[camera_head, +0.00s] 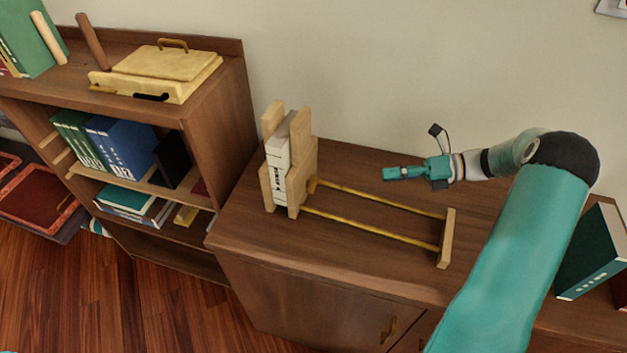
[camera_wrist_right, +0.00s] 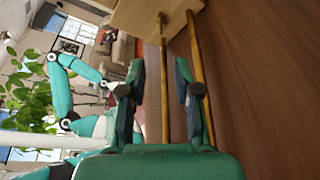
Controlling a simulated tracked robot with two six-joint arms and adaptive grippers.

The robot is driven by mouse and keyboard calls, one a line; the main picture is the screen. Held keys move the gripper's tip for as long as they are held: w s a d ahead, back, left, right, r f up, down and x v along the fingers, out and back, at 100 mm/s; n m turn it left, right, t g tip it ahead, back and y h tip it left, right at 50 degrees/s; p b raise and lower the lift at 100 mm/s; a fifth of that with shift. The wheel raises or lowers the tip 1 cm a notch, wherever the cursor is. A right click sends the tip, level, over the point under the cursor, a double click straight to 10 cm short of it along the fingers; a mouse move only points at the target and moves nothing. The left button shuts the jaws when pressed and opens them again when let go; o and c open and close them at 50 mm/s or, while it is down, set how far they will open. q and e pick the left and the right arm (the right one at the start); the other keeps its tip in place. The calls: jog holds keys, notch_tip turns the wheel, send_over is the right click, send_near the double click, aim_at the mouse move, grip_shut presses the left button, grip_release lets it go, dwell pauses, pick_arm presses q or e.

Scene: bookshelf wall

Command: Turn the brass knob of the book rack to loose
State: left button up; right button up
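The book rack has pale wooden end pieces (camera_head: 308,160), two long brass rods (camera_head: 372,230) and a wooden bar (camera_head: 447,238) at their right end. A white book (camera_head: 280,165) stands between the end pieces. A small brass knob (camera_head: 312,186) shows at the right face of the inner end piece, partly unclear. My right gripper (camera_head: 386,173) is above the cabinet top, right of the knob and apart from it. In the wrist view its fingers (camera_wrist_right: 160,75) are apart with nothing between them; rods and a wooden piece (camera_wrist_right: 155,18) lie beyond. My left arm shows small there; its gripper is unclear.
A bookcase (camera_head: 235,110) stands at left with books and a yellow box (camera_head: 165,70) on top. Dark green books (camera_head: 592,250) stand at the right. The cabinet top (camera_head: 365,165) behind the rods is mostly clear, with the wall behind it.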

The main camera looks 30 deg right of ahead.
jog(key=p, duration=0.2)
send_near(313, 185)
jog(key=x, duration=0.8)
jog(key=shift+w+d+f, duration=0.1)
jog(key=shift+w+d, duration=0.1)
jog(key=shift+w, duration=0.05)
grip_shut()
